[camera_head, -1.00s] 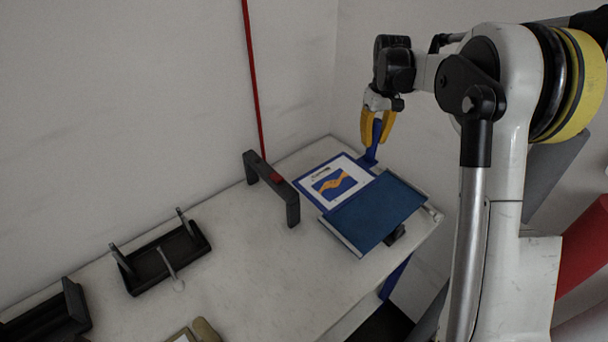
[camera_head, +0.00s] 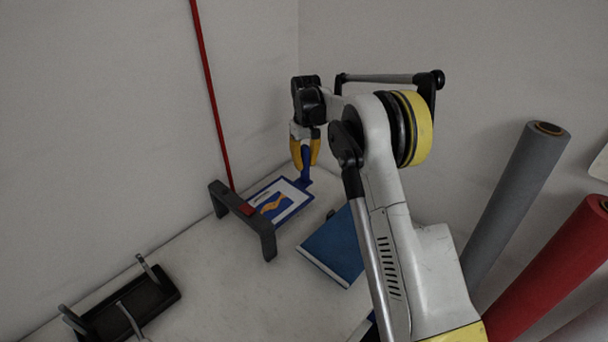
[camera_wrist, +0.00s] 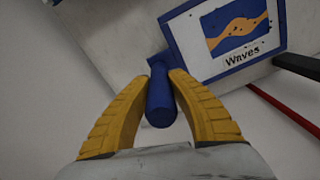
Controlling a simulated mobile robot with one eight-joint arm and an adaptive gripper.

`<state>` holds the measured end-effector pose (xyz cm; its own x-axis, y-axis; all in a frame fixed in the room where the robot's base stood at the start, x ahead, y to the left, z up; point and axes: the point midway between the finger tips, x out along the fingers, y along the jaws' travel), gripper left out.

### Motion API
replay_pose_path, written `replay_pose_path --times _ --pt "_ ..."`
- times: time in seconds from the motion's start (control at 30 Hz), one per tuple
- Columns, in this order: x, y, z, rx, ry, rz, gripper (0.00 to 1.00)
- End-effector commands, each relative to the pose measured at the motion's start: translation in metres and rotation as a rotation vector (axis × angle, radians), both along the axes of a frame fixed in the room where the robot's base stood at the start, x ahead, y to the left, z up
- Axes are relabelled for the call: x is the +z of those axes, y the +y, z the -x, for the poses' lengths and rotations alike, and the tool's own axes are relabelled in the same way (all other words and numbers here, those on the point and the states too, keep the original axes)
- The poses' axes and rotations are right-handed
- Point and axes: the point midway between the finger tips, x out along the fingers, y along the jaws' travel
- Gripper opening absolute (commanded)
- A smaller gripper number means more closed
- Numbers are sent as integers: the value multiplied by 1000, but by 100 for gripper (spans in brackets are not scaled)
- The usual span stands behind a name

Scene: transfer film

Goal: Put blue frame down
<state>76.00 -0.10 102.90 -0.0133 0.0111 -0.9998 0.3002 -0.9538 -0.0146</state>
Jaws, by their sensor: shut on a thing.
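The blue frame (camera_head: 291,206) has a blue border, a white sheet with an orange and blue wave picture, and an upright blue handle. In the wrist view the frame (camera_wrist: 230,58) shows at the upper right, with the word "Waves" on its sheet. My gripper (camera_head: 304,166) has yellow fingers, shut around the blue handle from above. The wrist view shows the gripper (camera_wrist: 168,78) with the handle between its fingertips. The frame lies low over the white table's back corner; I cannot tell whether it touches the table.
A dark grey bridge-shaped stand (camera_head: 264,234) is close at the frame's left, partly in front of it. A blue flat panel (camera_head: 334,248) lies to the right. A black tray-like holder (camera_head: 130,306) is at lower left. Grey (camera_head: 515,200) and red rolls (camera_head: 550,268) stand at right.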

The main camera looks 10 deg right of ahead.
Motion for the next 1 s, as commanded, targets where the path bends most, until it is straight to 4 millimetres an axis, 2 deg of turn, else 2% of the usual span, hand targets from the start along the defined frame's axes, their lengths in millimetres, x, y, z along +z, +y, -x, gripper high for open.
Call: replay_pose_path --times 0.13,0.33,0.67,0.7,0.73,0.77,1.0 --pt "-12 1 -1 0 0 0 0" --pt "-41 1 -1 0 0 0 0" --pt "-44 1 -1 0 0 0 0" --pt "-44 1 -1 0 0 0 28" --pt "-43 1 -1 0 0 0 37" --pt "-43 1 -1 0 0 0 40" --pt "-43 1 -1 0 0 0 40"
